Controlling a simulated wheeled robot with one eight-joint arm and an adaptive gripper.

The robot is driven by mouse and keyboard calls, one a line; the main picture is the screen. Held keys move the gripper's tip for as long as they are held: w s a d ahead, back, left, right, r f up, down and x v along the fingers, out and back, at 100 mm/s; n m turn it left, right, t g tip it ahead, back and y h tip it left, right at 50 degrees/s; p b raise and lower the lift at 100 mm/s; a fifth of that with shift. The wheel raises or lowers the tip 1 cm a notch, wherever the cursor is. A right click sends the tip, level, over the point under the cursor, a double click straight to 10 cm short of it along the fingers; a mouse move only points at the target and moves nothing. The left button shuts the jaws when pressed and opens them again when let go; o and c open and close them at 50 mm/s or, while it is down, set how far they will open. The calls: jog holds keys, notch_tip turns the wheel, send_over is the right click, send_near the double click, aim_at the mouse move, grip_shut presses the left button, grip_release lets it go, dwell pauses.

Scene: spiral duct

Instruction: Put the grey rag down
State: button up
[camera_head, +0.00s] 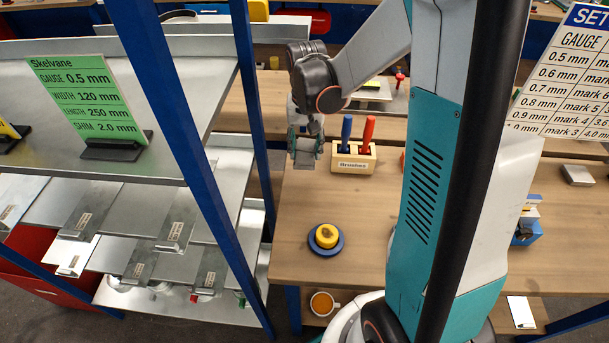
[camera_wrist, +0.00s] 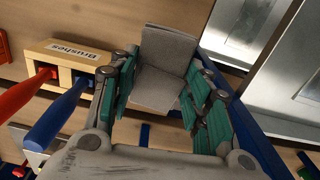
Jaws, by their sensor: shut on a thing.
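The grey rag (camera_wrist: 160,78) is a folded grey piece held between the fingers of my gripper (camera_wrist: 160,105) in the wrist view. In the head view the rag (camera_head: 304,158) hangs at the fingertips of my gripper (camera_head: 305,145), left of the brush holder. My gripper is shut on the rag and appears to be above the wooden bench (camera_head: 290,210). I cannot tell how far the rag is from the bench top.
A wooden holder labelled Brushes (camera_head: 352,165) holds a blue and a red handle close to the right of the rag. A yellow round thing on a blue base (camera_head: 326,238) stands nearer. A blue-post metal rack (camera_head: 180,120) stands left. Bare bench lies between.

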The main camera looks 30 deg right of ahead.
notch_tip(320, 180, down, 11)
jog(key=shift+s+r+b, duration=0.1)
jog(key=shift+r+b, duration=0.1)
jog(key=shift+b, duration=0.95)
jog(key=shift+f, duration=0.1)
jog(key=shift+f, duration=0.15)
jog(key=o, duration=1)
jog(key=shift+r, duration=0.2)
notch_tip(320, 180, up, 12)
jog(key=p, duration=0.3)
